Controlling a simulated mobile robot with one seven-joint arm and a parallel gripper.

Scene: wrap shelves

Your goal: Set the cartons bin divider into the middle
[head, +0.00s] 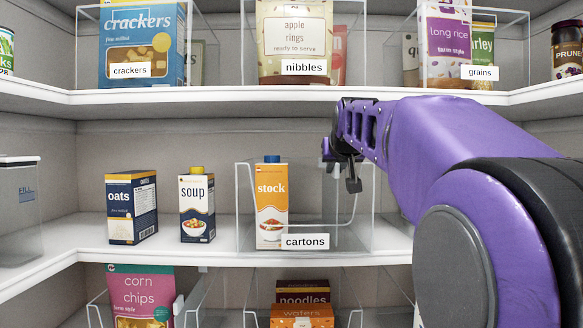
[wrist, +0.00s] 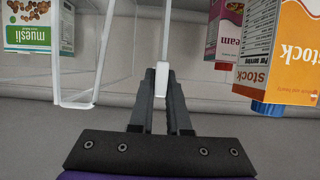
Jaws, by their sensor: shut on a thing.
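The clear cartons bin (head: 245,232) stands on the middle shelf with a "cartons" label on its front. An orange stock carton (head: 270,205) with a blue cap stands in its left part; the stock carton also shows at right in the wrist view (wrist: 280,55). My gripper (head: 352,178) is over the bin's right part, and in the wrist view its fingers (wrist: 162,85) are shut on the pale edge of the thin clear divider (wrist: 163,68). The divider is faint in the head view, so I cannot tell whether its lower edge touches the bin floor.
A pink cream carton (wrist: 226,30) is beside the stock in the wrist view. A muesli box (wrist: 30,27) is beyond a clear wall (wrist: 75,102). Soup (head: 197,207) and oats (head: 131,207) stand left of the bin. The upper shelf (head: 240,97) is close above my gripper.

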